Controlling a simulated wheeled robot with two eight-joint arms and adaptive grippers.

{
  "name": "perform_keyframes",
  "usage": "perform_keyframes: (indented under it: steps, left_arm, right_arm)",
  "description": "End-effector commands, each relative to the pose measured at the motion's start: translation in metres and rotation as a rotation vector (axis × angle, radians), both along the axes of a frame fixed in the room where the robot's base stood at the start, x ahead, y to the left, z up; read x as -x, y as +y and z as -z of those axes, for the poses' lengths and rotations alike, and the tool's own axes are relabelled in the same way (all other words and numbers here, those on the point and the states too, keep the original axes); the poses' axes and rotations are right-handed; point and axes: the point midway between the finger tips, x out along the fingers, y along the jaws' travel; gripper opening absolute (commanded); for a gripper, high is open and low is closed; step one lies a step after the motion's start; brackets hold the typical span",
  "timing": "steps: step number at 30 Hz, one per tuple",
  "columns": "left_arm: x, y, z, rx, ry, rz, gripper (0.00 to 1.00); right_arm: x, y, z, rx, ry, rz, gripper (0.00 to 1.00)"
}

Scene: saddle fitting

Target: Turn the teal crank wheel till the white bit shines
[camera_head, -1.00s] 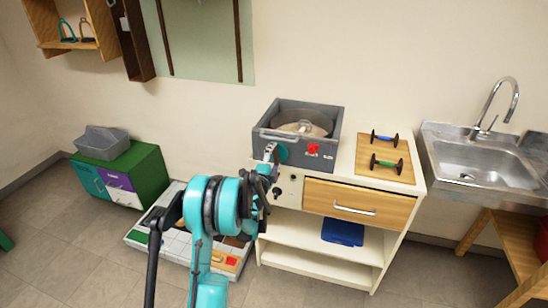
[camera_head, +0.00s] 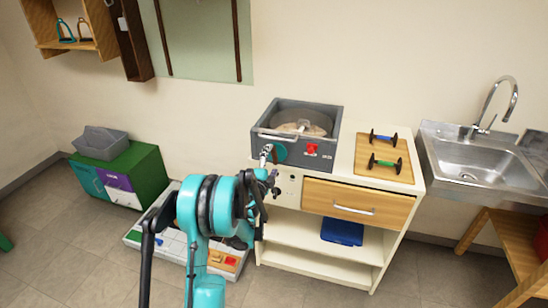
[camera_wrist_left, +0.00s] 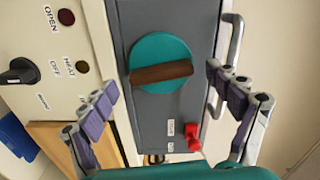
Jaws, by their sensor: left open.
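The teal crank wheel (camera_head: 281,153) is on the front of a grey box-shaped machine (camera_head: 325,163). In the left wrist view the wheel (camera_wrist_left: 160,50) has a brown bar handle (camera_wrist_left: 162,72) across its face. My left gripper (camera_head: 266,165) is open in front of the wheel. In its wrist view its fingers (camera_wrist_left: 161,85) stand apart on either side of the wheel and hold nothing. A round drum (camera_head: 302,122) in the machine holds pale material with a small whitish piece (camera_head: 304,125). I cannot tell whether that piece is the bit or whether it shines.
A red switch (camera_head: 312,149) is beside the wheel, and a grey bar handle (camera_wrist_left: 229,65) runs along the machine's edge. The white cabinet (camera_head: 318,265) has a black knob (camera_wrist_left: 18,74). A wooden board (camera_head: 384,174) with two small bars lies right of the machine. A sink (camera_head: 485,150) is farther right.

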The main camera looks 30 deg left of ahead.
Motion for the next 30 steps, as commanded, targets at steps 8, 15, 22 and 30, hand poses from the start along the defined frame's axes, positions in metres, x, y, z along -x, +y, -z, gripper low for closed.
perform_keyframes:
  steps: [8,15,22,30]
  left_arm:
    - [0.059,-0.015,0.0,0.0,0.0,0.001,0.9]
    - [0.083,-0.021,0.0,0.001,0.0,0.002,0.9]
    - [0.085,-0.022,0.0,0.001,0.0,0.003,0.9]
    - [0.085,-0.022,0.0,0.001,0.0,0.003,0.9]
  right_arm:
    - [0.0,0.0,0.0,0.0,0.0,0.0,0.39]
    - [0.0,0.0,0.0,0.0,0.0,0.0,0.39]
    - [0.0,0.0,0.0,0.0,0.0,0.0,0.39]
    - [0.0,0.0,0.0,0.0,0.0,0.0,0.39]
